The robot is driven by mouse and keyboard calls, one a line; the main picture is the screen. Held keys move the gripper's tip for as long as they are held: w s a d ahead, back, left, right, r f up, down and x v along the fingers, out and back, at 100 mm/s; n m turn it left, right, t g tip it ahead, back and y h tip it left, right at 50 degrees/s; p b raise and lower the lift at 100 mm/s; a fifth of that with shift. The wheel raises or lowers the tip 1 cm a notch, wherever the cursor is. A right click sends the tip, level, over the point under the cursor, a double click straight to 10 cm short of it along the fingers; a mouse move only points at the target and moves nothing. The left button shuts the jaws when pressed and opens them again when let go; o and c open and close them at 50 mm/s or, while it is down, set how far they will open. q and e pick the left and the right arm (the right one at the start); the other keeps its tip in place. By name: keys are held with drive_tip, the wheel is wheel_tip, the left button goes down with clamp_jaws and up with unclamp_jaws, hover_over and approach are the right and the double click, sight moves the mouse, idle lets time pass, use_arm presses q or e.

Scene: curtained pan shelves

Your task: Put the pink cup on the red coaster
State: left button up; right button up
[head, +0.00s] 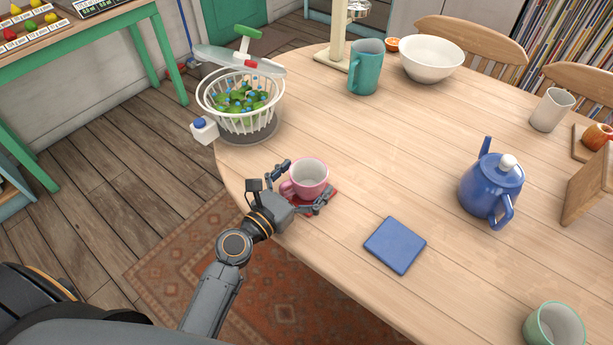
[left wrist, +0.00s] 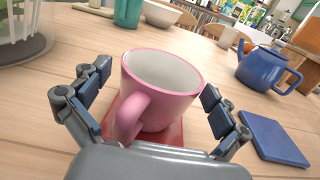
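The pink cup (head: 309,177) stands upright at the table's near left edge. In the left wrist view the cup (left wrist: 165,85) is over the red coaster (left wrist: 172,133), which shows around its base; it looks as if it rests on it. A corner of the coaster (head: 328,202) also shows in the head view. My left gripper (head: 301,184) is open, with one finger on each side of the cup. In the left wrist view the fingers (left wrist: 155,100) stand apart from the cup's walls, and the handle points toward the palm. My right gripper is not in view.
A blue coaster (head: 395,245) and a blue teapot (head: 491,188) are to the right. A white basket (head: 213,99) with green contents stands behind the cup. A teal mug (head: 366,68) and white bowl (head: 431,58) are further back. The table between them is clear.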

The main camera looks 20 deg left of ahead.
use_arm(q)
drive_tip(key=shift+s+a+f, duration=0.15)
drive_tip(key=shift+s+a, duration=0.05)
drive_tip(key=shift+s, duration=0.4)
drive_tip(key=v, duration=1.1)
drive_tip(key=shift+w, duration=0.1)
clamp_jaws()
idle(0.9)
drive_tip(key=shift+r, duration=0.3)
wheel_tip(320, 180, up, 12)
drive_tip(key=p, duration=1.1)
